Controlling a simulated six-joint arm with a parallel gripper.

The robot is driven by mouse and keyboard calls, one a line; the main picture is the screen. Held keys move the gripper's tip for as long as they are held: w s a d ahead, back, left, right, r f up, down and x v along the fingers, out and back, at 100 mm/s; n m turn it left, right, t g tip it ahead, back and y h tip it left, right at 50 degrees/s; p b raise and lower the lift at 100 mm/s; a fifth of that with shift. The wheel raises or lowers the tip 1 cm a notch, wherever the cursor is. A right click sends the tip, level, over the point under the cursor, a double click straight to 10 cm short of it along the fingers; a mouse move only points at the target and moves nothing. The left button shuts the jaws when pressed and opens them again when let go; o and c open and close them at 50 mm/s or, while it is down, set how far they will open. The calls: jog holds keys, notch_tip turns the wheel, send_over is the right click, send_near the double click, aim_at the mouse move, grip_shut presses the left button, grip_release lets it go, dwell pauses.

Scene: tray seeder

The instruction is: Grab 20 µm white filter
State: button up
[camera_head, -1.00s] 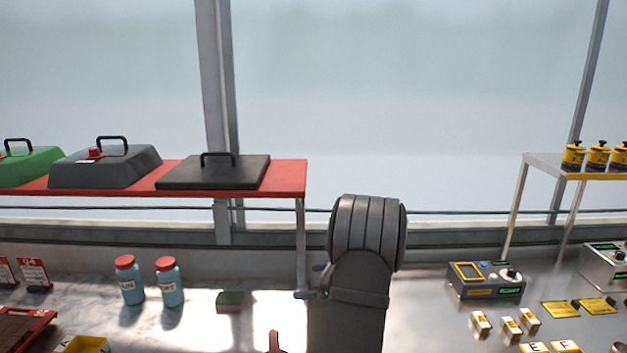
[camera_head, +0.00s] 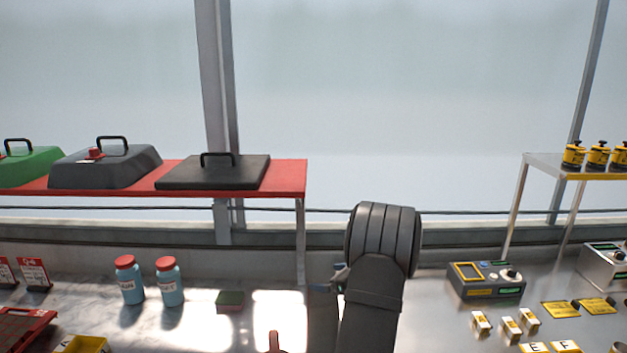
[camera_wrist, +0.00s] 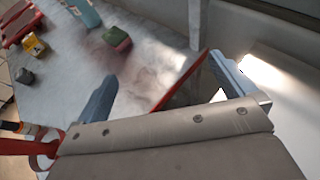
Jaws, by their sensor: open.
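I cannot pick out a 20 µm white filter by its label in either view. Several small white-and-yellow blocks (camera_head: 511,328) stand on the right of the bench in the head view, their markings too small to read. My gripper (camera_wrist: 165,88) is open in the wrist view, its blue-grey fingers wide apart, with nothing held between them. A thin red strip shows beyond the fingers. In the head view my arm hides most of the gripper; only a bluish part (camera_head: 338,279) shows left of it, well left of the blocks.
A grey instrument box (camera_head: 487,282) stands behind the blocks, with yellow plates (camera_head: 561,310) to the right. Two blue bottles with red caps (camera_head: 129,284) and a green-and-red sponge-like block (camera_head: 230,301) are at left. A red shelf (camera_head: 288,175) and a metal shelf (camera_head: 548,164) rise behind.

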dwell(0.3)
jog(key=c, duration=1)
jog(key=shift+o, duration=0.2)
jog(key=shift+a, duration=0.1)
jog(key=s+a+r+n+g+h, duration=0.1)
jog(key=s+a+n+g, duration=0.3)
jog(key=s+a+n, duration=0.6)
jog(key=s+a+n+g+h, duration=0.1)
jog(key=s+a+n+g, duration=0.4)
jog(key=a+n, duration=0.75)
jog(key=s+a+r+n+h, duration=0.2)
jog(key=s+a+n+h, duration=0.2)
jog(key=s+n, duration=0.65)
jog(key=s+a+r+n+h, duration=0.1)
jog(key=s+a+n+h, duration=0.5)
jog(key=n, duration=0.8)
jog(key=shift+y, duration=0.9)
jog(key=f, duration=0.4)
jog(key=d+f, duration=0.1)
jog(key=f, duration=0.6)
jog(key=shift+s+d+f, duration=0.2)
jog(key=shift+s+f, duration=0.1)
jog(key=shift+s, duration=0.05)
jog(key=shift+w+d+f, duration=0.1)
jog(key=shift+d+f, duration=0.05)
jog(key=shift+f, duration=1.2)
jog(key=shift+w+d+f, duration=0.1)
jog(key=shift+d+f, duration=0.05)
jog(key=shift+f, duration=1.2)
